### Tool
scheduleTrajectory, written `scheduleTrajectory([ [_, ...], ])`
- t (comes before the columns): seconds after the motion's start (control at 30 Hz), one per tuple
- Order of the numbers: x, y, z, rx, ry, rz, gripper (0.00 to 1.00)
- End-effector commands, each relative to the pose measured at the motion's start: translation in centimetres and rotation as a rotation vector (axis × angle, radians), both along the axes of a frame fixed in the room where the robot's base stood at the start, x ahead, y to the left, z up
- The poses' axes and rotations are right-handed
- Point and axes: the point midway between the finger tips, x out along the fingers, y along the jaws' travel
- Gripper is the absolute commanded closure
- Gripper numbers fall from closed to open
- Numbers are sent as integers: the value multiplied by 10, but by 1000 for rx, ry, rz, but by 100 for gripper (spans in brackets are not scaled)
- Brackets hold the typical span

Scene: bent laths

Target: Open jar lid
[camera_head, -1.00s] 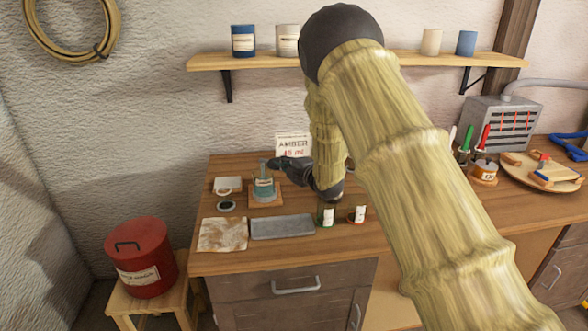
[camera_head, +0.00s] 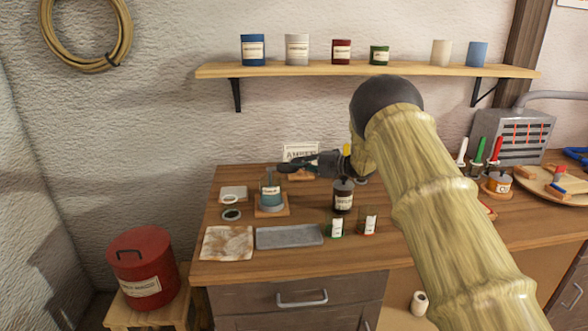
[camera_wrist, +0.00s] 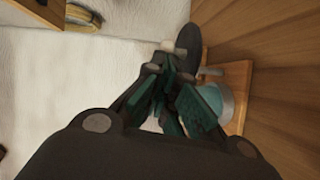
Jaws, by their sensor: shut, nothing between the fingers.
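A jar with blue-teal contents (camera_head: 270,193) stands upright on a small wooden board (camera_head: 273,211) on the workbench. A grey stick-like part rises at its top. It also shows at the right of the wrist view (camera_wrist: 226,102), partly hidden by my fingers. My gripper (camera_head: 290,168) is shut and empty, above and slightly behind the jar, apart from it as far as I can tell. In the wrist view its fingers (camera_wrist: 175,88) are close together. A dark bottle (camera_head: 343,197) stands right of the jar. I cannot tell which part is the jar's lid.
A grey tray (camera_head: 290,236) and a stained cloth (camera_head: 227,243) lie in front. A dark ring-like disc (camera_head: 232,214) lies left of the jar. Two small labelled vials (camera_head: 337,228) stand front right. A card reading AMBER (camera_head: 300,152) stands behind.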

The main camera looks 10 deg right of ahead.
Motion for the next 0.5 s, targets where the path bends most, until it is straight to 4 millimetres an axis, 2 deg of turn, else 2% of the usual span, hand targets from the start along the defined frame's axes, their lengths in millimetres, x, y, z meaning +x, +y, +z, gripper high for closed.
scheduleTrajectory([
  [0.2,3,-14,0,1,0,-13,100],
  [0.5,4,-18,0,1,-1,-17,100],
])
